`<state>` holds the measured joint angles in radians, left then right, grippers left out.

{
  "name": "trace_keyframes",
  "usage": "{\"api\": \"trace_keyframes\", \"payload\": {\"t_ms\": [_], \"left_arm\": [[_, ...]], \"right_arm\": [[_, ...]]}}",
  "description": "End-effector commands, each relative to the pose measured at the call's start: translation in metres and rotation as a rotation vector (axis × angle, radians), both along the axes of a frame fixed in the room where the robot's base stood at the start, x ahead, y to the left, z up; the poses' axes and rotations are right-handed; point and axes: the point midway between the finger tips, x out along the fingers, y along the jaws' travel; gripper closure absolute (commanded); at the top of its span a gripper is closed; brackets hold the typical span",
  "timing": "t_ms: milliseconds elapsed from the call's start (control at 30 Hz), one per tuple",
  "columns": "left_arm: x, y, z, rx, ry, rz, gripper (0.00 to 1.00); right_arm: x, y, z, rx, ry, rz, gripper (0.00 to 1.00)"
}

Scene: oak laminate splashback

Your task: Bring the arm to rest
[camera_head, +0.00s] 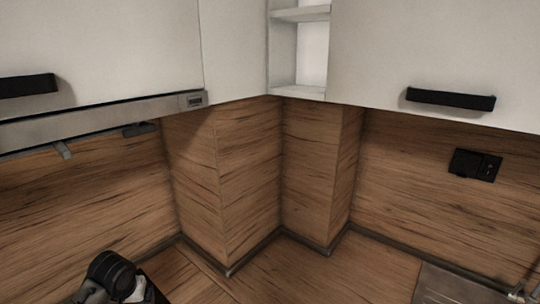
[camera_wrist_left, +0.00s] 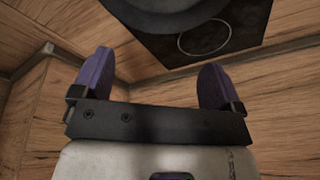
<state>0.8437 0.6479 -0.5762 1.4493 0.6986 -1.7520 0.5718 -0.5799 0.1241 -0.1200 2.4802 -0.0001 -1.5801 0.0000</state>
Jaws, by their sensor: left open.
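My left gripper (camera_wrist_left: 155,65) shows in the left wrist view. Its two purple fingers are spread wide, with nothing between them. Beyond the fingertips, at the top, is a dark round thing, perhaps a pan (camera_wrist_left: 165,15), over a black hob (camera_wrist_left: 235,35) with a ring marking. The fingers appear apart from it. In the head view, a dark, rounded part of what looks like my left arm (camera_head: 112,272) shows at the lower left edge; its fingers cannot be made out there. My right gripper is in neither view.
Wood splashback walls (camera_head: 245,165) form a stepped corner behind the worktop (camera_head: 290,275). White cupboards (camera_head: 430,50) and a cooker hood (camera_head: 100,122) hang above. A black socket (camera_head: 475,165) is on the right wall. A metal surface (camera_head: 455,287) lies at lower right. The visible corner worktop is clear.

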Motion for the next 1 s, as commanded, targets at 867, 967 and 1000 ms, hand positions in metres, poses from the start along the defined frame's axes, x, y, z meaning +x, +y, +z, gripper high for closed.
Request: {"api": "trace_keyframes", "payload": {"t_ms": [867, 967, 1000], "left_arm": [[-0.177, -0.138, 0.02, 0.236, -0.627, -0.521, 0.08], [-0.216, -0.142, -0.018, 0.165, -0.544, -0.491, 0.08], [-0.232, -0.142, -0.033, 0.139, -0.504, -0.479, 0.08]], "right_arm": [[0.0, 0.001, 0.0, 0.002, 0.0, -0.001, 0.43], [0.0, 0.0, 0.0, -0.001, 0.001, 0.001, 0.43], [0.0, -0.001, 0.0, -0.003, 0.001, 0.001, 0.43]]}}
